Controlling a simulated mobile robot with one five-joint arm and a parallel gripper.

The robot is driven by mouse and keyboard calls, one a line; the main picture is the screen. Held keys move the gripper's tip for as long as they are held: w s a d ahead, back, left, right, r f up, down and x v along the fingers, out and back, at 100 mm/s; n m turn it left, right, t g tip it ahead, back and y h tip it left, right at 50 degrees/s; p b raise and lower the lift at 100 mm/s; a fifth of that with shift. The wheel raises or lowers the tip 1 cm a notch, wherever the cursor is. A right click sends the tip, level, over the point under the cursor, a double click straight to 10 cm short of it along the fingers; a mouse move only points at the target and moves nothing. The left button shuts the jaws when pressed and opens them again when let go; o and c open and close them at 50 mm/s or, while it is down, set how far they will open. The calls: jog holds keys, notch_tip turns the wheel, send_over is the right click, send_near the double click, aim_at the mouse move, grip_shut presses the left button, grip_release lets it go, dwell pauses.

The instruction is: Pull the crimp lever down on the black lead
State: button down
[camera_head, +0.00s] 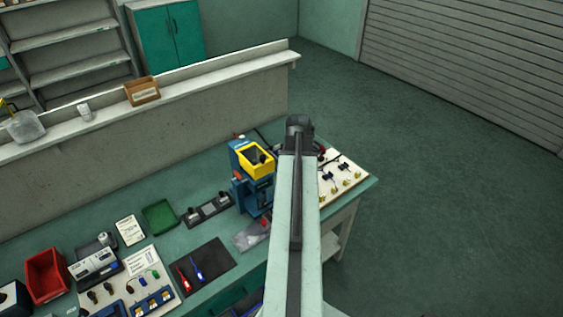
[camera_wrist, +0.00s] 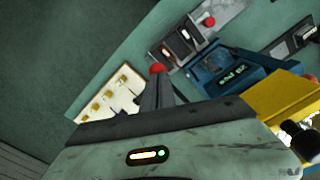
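The blue crimping machine (camera_head: 259,190) with a yellow hopper (camera_head: 257,160) stands near the right end of the bench. In the wrist view its blue body (camera_wrist: 232,72) has a lit green display, and the yellow hopper (camera_wrist: 285,100) is at the right. A red ball knob (camera_wrist: 157,68), seemingly the lever's, shows at the tips of my dark gripper (camera_wrist: 157,82). The fingers look close together; whether they grip the knob is unclear. In the head view my arm covers the machine's right side and hides the fingers. I cannot make out the black lead.
A pale board with brass-coloured parts (camera_head: 342,178) lies right of the machine; it also shows in the wrist view (camera_wrist: 108,103). Open floor is to the right.

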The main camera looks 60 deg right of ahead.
notch_tip(320, 180, up, 11)
jog(key=w+p, duration=0.1)
jog(key=p, duration=0.9)
jog(key=shift+w+d, duration=0.3)
jog(key=shift+w, duration=0.05)
jog(key=shift+f, duration=0.1)
